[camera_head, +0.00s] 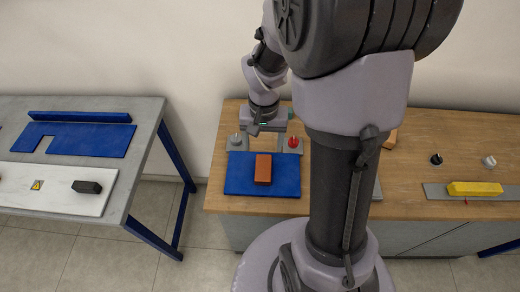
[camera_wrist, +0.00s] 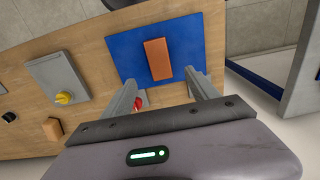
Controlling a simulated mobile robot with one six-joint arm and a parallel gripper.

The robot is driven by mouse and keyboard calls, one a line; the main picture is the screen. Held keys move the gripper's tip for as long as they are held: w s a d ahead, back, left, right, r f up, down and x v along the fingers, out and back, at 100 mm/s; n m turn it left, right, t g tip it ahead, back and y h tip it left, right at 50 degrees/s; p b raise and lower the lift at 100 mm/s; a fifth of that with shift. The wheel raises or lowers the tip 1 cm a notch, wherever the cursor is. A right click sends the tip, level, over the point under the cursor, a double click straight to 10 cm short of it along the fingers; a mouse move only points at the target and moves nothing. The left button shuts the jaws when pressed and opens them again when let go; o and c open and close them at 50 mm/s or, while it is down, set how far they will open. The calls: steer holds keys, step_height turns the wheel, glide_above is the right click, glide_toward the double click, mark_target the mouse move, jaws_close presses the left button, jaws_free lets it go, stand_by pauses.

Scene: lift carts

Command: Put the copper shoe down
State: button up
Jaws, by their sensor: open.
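The copper shoe (camera_head: 263,169) is an orange-brown block lying on a blue mat (camera_head: 237,183) on the wooden bench. In the wrist view the copper shoe (camera_wrist: 158,59) lies flat near the middle of the blue mat (camera_wrist: 193,38). My gripper (camera_head: 266,138) is behind the shoe in the head view, above the mat's back edge. In the wrist view my gripper (camera_wrist: 165,90) has its two fingers spread wide, with the shoe beyond the fingertips and nothing between them. My arm hides part of the bench in the head view.
A red knob (camera_head: 293,142) and a grey knob (camera_head: 235,139) stand behind the mat. A yellow block (camera_head: 474,188) lies on a grey plate at right. A separate grey table (camera_head: 149,108) at left holds blue pieces, a white board and a black block (camera_head: 87,187).

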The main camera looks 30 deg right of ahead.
steer(key=s+a+r+n+t+y, duration=0.1)
steer(key=s+a+r+t, duration=0.1)
steer(key=s+a+r, duration=0.3)
steer(key=s+a+r+n+t+y, duration=0.1)
steer(key=s+a+r+t, duration=0.2)
steer(key=s+a+r, duration=0.3)
steer(key=a+r, duration=0.3)
steer(key=r, duration=0.4)
steer(key=shift+s+a+t, duration=0.15)
steer(key=shift+a+t, duration=0.05)
steer(key=shift+t, duration=0.1)
step_height(320, 180, down, 7)
steer(key=b, duration=0.7)
steer(key=shift+f+b, duration=0.15)
steer(key=shift+b, duration=0.15)
